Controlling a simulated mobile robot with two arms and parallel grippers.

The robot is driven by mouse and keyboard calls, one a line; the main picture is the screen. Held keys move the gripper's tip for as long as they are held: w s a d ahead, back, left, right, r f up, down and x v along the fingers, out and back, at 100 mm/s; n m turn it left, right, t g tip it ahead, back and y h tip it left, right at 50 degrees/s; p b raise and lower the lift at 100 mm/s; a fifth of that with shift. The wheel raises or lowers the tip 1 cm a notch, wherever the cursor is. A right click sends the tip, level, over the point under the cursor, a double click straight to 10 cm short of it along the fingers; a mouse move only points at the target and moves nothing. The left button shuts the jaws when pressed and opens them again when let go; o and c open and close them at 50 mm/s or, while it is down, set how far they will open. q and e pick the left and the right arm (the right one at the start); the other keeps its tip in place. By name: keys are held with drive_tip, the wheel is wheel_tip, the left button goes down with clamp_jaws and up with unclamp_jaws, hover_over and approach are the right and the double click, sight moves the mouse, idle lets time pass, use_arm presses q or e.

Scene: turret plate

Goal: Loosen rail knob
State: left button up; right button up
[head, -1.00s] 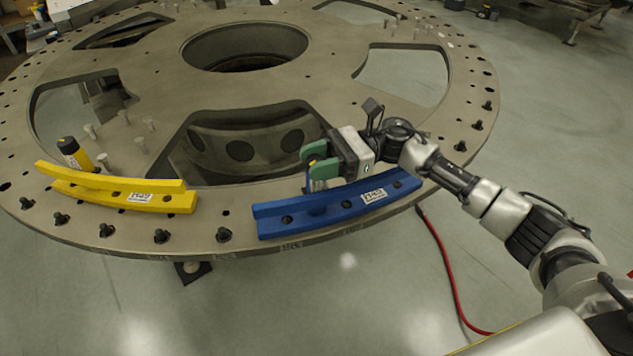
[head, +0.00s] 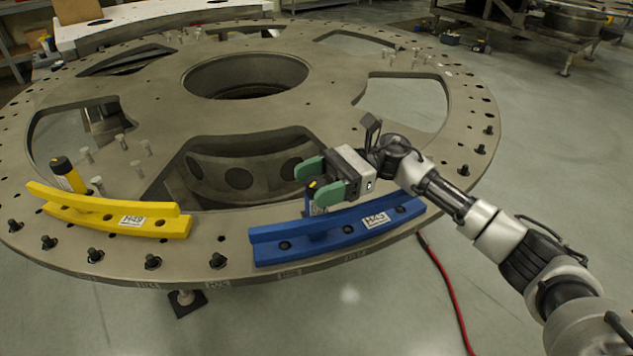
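A blue curved rail (head: 345,232) lies along the near edge of the round metal plate (head: 225,222). A blue knob with a dark top and a yellow mark (head: 313,187) stands upright at the rail's inner side. My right gripper (head: 319,180), with green fingers, reaches in from the right at the knob. Its fingers are apart, one on the far side and one on the near side of the knob's top. The near finger hides part of the knob, and contact is not clear. My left gripper is not in view.
A yellow curved rail (head: 105,212) with a yellow, black-topped knob (head: 67,174) lies to the left. Several black bolts line the plate's rim, and silver pins stand on the plate. Large cutouts open behind the rails.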

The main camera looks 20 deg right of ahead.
drive_tip(key=w+d+b, duration=0.2)
drive_tip(key=d+b, duration=0.1)
drive_tip(key=d, duration=0.7)
drive_tip(key=shift+d, duration=0.35)
